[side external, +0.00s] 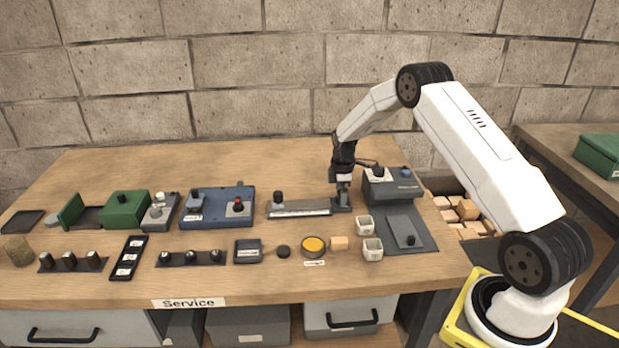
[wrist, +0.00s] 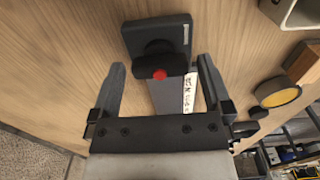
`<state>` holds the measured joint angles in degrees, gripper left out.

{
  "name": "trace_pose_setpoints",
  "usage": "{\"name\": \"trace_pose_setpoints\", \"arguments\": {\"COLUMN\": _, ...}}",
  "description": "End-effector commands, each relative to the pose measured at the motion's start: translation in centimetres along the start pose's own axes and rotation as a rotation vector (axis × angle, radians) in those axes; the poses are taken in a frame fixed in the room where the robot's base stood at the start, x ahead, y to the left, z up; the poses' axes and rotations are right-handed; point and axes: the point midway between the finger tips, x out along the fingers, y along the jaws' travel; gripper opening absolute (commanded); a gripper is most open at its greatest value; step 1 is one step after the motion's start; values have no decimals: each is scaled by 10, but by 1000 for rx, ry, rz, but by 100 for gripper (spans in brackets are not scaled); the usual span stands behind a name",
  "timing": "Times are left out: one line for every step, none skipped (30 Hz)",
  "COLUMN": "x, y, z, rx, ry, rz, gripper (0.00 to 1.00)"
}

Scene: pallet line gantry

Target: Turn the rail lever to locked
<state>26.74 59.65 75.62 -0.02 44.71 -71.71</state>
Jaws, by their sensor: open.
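The rail (side external: 300,208) is a flat grey strip with a pale label along its front and a black knob (side external: 277,197) at its left end. At its right end is a dark block (side external: 342,203), seen in the wrist view as a dark square plate (wrist: 177,32). On that plate is a black rounded lever (wrist: 152,62) with a red tip, which I take as the rail lever. My gripper (side external: 343,190) points down over this end. In the wrist view my gripper's (wrist: 161,66) open fingers stand on either side of the lever, with gaps. The lever's lock marking is not readable.
A grey machine (side external: 393,188) stands close right of my gripper. White cups (side external: 364,225), a wooden block (side external: 339,243) and a round yellow-topped container (side external: 314,245) are in front. A blue panel (side external: 217,207) is to the left. The bench behind the rail is clear.

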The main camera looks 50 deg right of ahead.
Motion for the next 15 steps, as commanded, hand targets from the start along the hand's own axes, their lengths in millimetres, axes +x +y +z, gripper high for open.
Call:
{"name": "trace_pose_setpoints", "arguments": {"x": 0, "y": 0, "z": 0, "rx": 0, "ry": 0, "rz": 0, "gripper": 100}}
{"name": "trace_pose_setpoints", "arguments": {"x": 0, "y": 0, "z": 0, "rx": 0, "ry": 0, "rz": 0, "gripper": 100}}
{"name": "trace_pose_setpoints", "arguments": {"x": 0, "y": 0, "z": 0, "rx": 0, "ry": 0, "rz": 0, "gripper": 100}}
{"name": "trace_pose_setpoints", "arguments": {"x": 0, "y": 0, "z": 0, "rx": 0, "ry": 0, "rz": 0, "gripper": 100}}
{"name": "trace_pose_setpoints", "arguments": {"x": 0, "y": 0, "z": 0, "rx": 0, "ry": 0, "rz": 0, "gripper": 100}}
{"name": "trace_pose_setpoints", "arguments": {"x": 0, "y": 0, "z": 0, "rx": 0, "ry": 0, "rz": 0, "gripper": 100}}
{"name": "trace_pose_setpoints", "arguments": {"x": 0, "y": 0, "z": 0, "rx": 0, "ry": 0, "rz": 0, "gripper": 97}}
{"name": "trace_pose_setpoints", "arguments": {"x": 0, "y": 0, "z": 0, "rx": 0, "ry": 0, "rz": 0, "gripper": 87}}
{"name": "trace_pose_setpoints", "arguments": {"x": 0, "y": 0, "z": 0, "rx": 0, "ry": 0, "rz": 0, "gripper": 75}}
{"name": "trace_pose_setpoints", "arguments": {"x": 0, "y": 0, "z": 0, "rx": 0, "ry": 0, "rz": 0, "gripper": 65}}
{"name": "trace_pose_setpoints", "arguments": {"x": 0, "y": 0, "z": 0, "rx": 0, "ry": 0, "rz": 0, "gripper": 56}}
{"name": "trace_pose_setpoints", "arguments": {"x": 0, "y": 0, "z": 0, "rx": 0, "ry": 0, "rz": 0, "gripper": 43}}
{"name": "trace_pose_setpoints", "arguments": {"x": 0, "y": 0, "z": 0, "rx": 0, "ry": 0, "rz": 0, "gripper": 33}}
{"name": "trace_pose_setpoints", "arguments": {"x": 0, "y": 0, "z": 0, "rx": 0, "ry": 0, "rz": 0, "gripper": 24}}
{"name": "trace_pose_setpoints", "arguments": {"x": 0, "y": 0, "z": 0, "rx": 0, "ry": 0, "rz": 0, "gripper": 18}}
